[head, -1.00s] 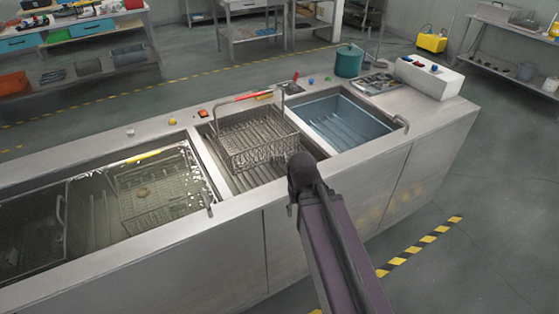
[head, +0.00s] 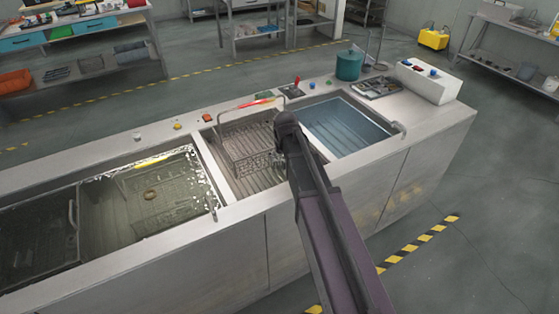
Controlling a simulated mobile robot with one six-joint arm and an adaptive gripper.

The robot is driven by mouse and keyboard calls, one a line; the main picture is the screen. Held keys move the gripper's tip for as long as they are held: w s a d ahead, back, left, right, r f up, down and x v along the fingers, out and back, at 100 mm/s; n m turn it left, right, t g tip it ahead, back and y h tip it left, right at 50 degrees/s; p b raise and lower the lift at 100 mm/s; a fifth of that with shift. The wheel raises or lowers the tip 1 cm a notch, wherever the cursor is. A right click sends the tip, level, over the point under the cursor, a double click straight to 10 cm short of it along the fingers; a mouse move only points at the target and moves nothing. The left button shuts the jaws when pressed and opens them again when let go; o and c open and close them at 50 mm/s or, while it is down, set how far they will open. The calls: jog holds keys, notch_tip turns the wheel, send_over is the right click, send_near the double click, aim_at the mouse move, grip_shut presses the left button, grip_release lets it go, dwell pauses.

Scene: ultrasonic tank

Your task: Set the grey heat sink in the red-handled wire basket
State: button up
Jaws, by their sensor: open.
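The red-handled wire basket (head: 240,146) stands over the middle bay of the long steel tank unit, its red handle grip (head: 257,102) at the back. My arm hides the basket's right side. I cannot pick out the grey heat sink; small items in the tray (head: 396,85) at the right end are too small to tell apart. My arm reaches over the front edge of the unit, its dark joint between the basket and the blue bay. My gripper is hidden behind the arm or out of view.
A yellow-handled basket (head: 140,205) sits in liquid in the left bay, with a small round brownish thing (head: 150,194) in it. The blue bay (head: 362,128) looks empty. A green pot (head: 348,66) and a white control box (head: 428,80) stand on the right of the countertop (head: 405,112).

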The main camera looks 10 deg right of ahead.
jog(key=p+v, duration=0.1)
jog(key=v, duration=0.1)
send_over(279, 163)
jog(key=s, duration=0.3)
jog(key=shift+s+a+r+t, duration=0.1)
jog(key=shift+r+t, duration=0.05)
jog(key=shift+t, duration=0.25)
jog(key=b+x, duration=0.8)
jog(key=shift+f, duration=0.35)
jog(key=shift+b+x, duration=2.6)
jog(key=c, duration=0.9)
jog(key=shift+c, duration=0.2)
